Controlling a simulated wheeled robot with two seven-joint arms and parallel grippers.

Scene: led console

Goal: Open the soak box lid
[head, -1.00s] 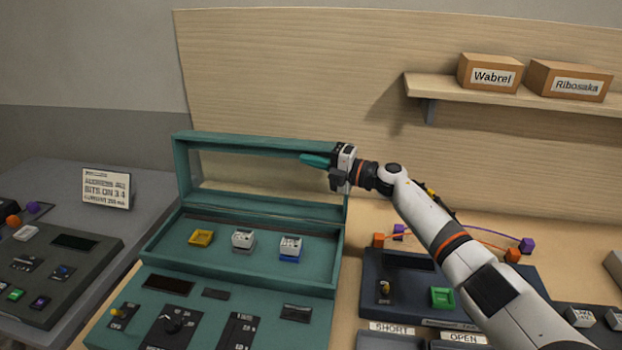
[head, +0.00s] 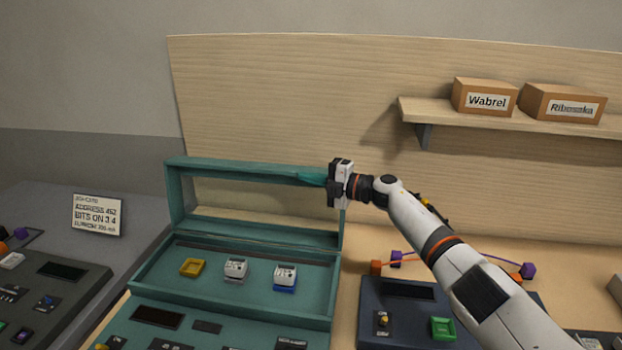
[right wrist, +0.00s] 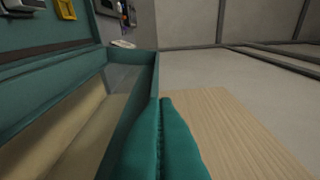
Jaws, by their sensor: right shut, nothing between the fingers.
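The soak box (head: 150,277) is a teal box on the console, with a yellow part (head: 193,267), a white part (head: 236,268) and a white-and-blue part (head: 285,275) inside. Its lid (head: 174,195), a teal frame with a clear pane, stands raised, upright at the back. My right gripper (head: 312,177) is at the lid's upper right corner, its teal fingers together and empty. In the right wrist view the closed fingers (right wrist: 163,140) lie right beside the lid's edge (right wrist: 140,95); I cannot tell whether they touch. My left gripper is not in view.
A wooden backboard (head: 270,110) rises behind the box. A shelf (head: 500,117) at the right carries two labelled cartons. A dark blue console (head: 400,315) lies right of the box under my right arm. A sign (head: 97,215) and a dark console (head: 50,290) are at the left.

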